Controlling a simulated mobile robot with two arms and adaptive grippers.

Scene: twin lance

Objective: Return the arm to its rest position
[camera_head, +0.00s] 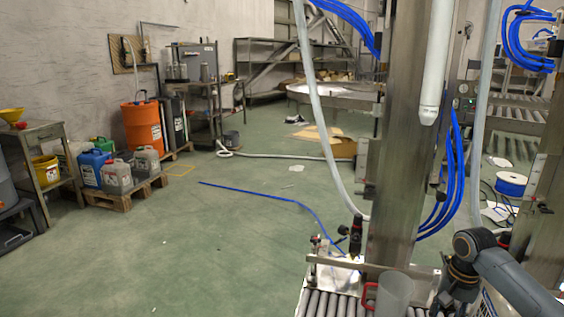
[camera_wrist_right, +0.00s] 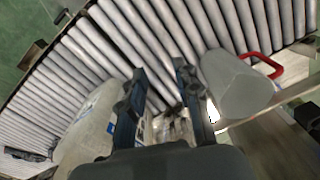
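My right arm comes in at the lower right of the head view, bent downward, with its gripper (camera_head: 447,298) low above the roller conveyor. In the right wrist view the two dark fingers of this gripper (camera_wrist_right: 160,74) stand apart, with rollers showing between their tips. The gripper is open and appears empty. A small metallic object lies below, between the finger bases; I cannot tell what it is. My left arm and gripper are not in view.
A grey jug with a red handle (camera_head: 394,295) stands beside the right gripper; it also shows in the wrist view (camera_wrist_right: 236,86). A pale container (camera_wrist_right: 88,128) lies on the other side. A steel column (camera_head: 398,150) and blue hoses (camera_head: 452,185) rise close by. Open green floor lies left.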

